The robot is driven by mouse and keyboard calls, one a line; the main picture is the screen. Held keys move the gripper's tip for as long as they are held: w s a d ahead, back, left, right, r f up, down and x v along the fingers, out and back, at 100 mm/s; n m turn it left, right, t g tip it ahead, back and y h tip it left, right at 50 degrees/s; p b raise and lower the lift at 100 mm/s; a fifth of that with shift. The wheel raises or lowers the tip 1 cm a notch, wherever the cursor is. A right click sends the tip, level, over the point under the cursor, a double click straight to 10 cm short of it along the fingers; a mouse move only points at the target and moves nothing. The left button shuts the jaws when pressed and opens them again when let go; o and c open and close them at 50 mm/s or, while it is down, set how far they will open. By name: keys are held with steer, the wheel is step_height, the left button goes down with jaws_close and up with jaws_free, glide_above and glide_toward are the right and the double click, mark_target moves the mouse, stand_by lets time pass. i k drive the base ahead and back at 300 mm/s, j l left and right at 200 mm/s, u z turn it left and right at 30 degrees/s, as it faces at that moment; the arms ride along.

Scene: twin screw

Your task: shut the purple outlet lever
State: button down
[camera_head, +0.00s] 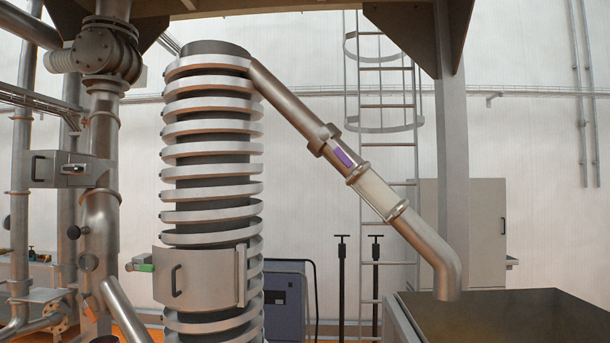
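A small purple piece (343,157) sits on the slanted metal outlet pipe (292,98), just below a collar. It is the only purple thing in view, and it looks flat against the pipe. Whether it stands open or shut I cannot tell at this size. Below it the pipe has a pale, window-like section (376,193). The pipe runs from the top of the ringed column (211,155) down to the right and bends downward above a bin. My gripper is not in view.
The open dark bin (490,308) stands under the pipe's end. A hatch (200,278) with a handle and a green-tipped latch (140,266) is on the column. Pipes and a valve (103,50) fill the left. A ladder (386,150) and a cabinet (487,220) stand behind.

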mark_target(324, 135)
steer(key=i+j+z, duration=0.35)
steer(key=i+j, duration=0.2)
steer(key=i+j+z, duration=0.2)
steer(key=j, duration=0.2)
steer(key=i+j+z, duration=0.15)
steer(key=i+j, duration=0.15)
steer(key=i+j+z, duration=0.2)
steer(key=j, duration=0.3)
